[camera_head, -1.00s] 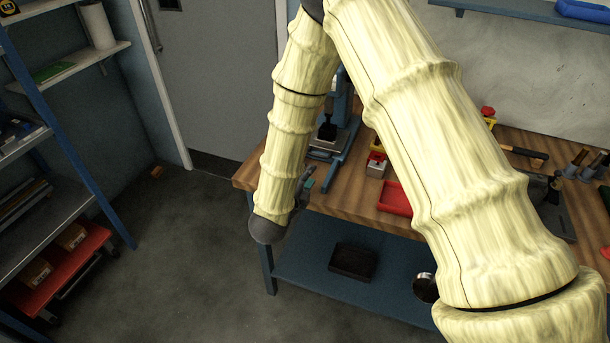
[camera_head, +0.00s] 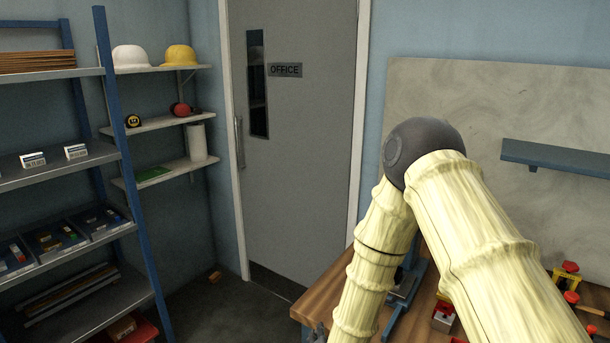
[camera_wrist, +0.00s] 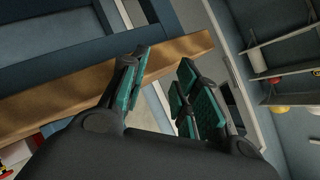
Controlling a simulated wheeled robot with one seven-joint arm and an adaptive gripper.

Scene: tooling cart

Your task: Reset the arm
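My gripper (camera_wrist: 165,66) shows in the wrist view with its two teal-padded fingers apart and nothing visible between them. It is open. The wooden bench edge (camera_wrist: 60,98) crosses behind the fingers in that view, tilted. In the head view, my cream-coloured arm is bent at a dark elbow joint, and its forearm reaches down in front of the bench's left end. The fingers are not clearly visible there, at the bottom edge of the picture.
The wooden workbench (camera_head: 322,296) carries a blue tool (camera_head: 405,290) and red-topped items (camera_head: 444,316). A wall shelf (camera_head: 560,158) hangs at right. Blue-framed shelving (camera_head: 128,165) stands left. A grey office door (camera_head: 295,170) is behind, with open floor (camera_head: 220,308) before it.

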